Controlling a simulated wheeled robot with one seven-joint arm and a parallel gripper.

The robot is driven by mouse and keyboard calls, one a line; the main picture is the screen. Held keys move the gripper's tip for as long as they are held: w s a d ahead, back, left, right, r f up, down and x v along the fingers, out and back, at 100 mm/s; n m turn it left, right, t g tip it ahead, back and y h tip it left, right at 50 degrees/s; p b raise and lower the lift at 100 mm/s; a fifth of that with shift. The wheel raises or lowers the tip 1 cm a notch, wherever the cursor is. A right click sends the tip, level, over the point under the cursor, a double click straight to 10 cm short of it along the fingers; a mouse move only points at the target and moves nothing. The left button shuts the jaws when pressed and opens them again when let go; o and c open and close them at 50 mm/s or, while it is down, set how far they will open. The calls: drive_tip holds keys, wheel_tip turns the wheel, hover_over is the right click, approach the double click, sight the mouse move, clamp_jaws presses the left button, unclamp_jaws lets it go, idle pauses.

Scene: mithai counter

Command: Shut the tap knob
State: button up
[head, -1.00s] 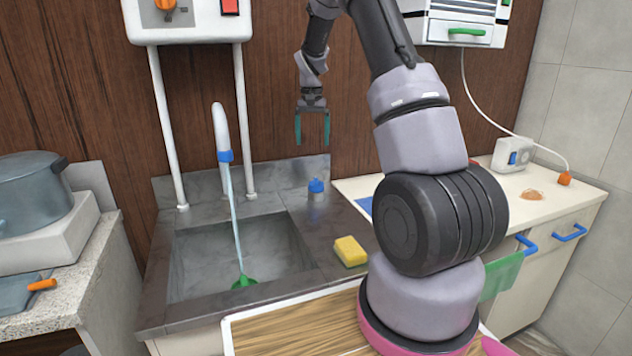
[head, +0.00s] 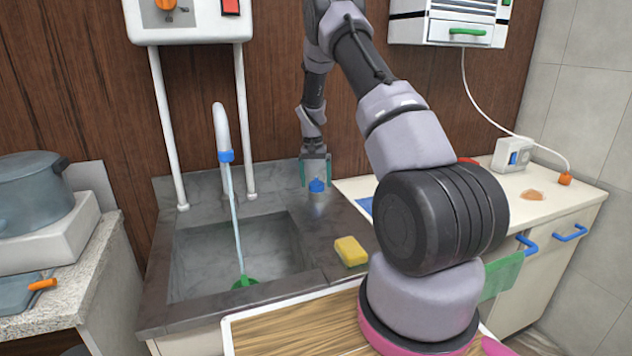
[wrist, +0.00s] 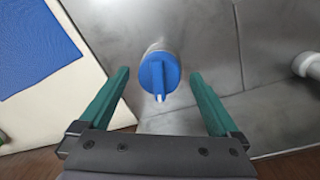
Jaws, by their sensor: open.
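The tap knob (head: 316,186) is a small blue cap with a raised bar on a grey post, on the counter right of the sink. My gripper (head: 315,182) is above it, pointing down and open. In the wrist view the blue knob (wrist: 158,75) lies between and just beyond the two green fingers (wrist: 160,100), with clear space on both sides. The bar runs up and down in that view, with a white mark at its end. The tap spout (head: 222,135) has a blue collar, and a stream of water (head: 235,215) runs from it into the sink (head: 190,262).
A yellow sponge (head: 350,251) lies on the counter near the sink's right edge. A green drain piece (head: 244,283) sits in the sink under the stream. White pipes (head: 168,130) rise behind the sink. A blue mat (wrist: 38,48) lies beside the counter in the wrist view.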

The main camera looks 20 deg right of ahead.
drive_tip(key=shift+f, duration=0.2)
drive_tip(key=c, duration=1.4)
drive_tip(key=shift+o, duration=0.2)
drive_tip(key=n, duration=0.3)
drive_tip(key=shift+n, duration=0.4)
drive_tip(key=o, duration=1.4)
drive_tip(key=shift+c, duration=0.2)
